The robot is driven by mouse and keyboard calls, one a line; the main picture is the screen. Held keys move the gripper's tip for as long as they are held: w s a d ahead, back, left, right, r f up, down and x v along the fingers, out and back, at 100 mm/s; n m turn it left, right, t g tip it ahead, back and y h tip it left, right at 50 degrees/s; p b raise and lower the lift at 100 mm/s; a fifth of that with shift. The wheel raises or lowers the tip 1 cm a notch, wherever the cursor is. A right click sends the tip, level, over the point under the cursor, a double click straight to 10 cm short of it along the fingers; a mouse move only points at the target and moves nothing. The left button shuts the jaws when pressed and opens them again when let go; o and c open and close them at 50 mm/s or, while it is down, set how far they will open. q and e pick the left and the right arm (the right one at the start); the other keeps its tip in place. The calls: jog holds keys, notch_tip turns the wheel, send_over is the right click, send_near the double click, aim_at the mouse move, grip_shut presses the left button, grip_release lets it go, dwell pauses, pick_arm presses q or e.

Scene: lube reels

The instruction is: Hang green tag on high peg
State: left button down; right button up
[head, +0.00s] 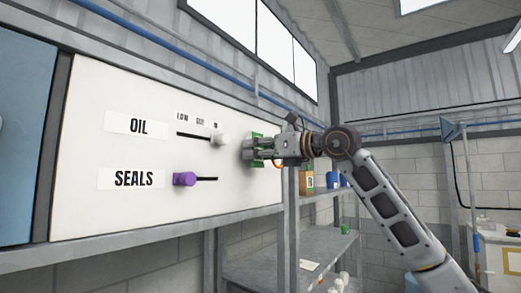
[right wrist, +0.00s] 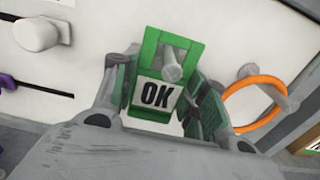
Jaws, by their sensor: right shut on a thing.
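The green tag (head: 257,137) is at the right end of the white panel. In the right wrist view the tag (right wrist: 151,52) is a green frame with a white "OK" label and an opening above it. A grey peg (right wrist: 172,66) shows within that opening; I cannot tell how far it passes through. My right gripper (head: 259,151) is shut on the tag, its fingers at the tag's two sides. The tag and gripper hide the peg in the head view. My left gripper is not in view.
An orange ring (right wrist: 256,88) hangs on another peg right of the tag. The panel (head: 90,205) carries a white knob (head: 220,139) by OIL and a purple knob (head: 184,179) by SEALS. Shelves (head: 322,243) stand at the right.

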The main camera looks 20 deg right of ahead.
jog(key=shift+w+f, duration=0.1)
dwell(0.7)
jog(key=o, duration=0.9)
jog(key=shift+v, duration=6)
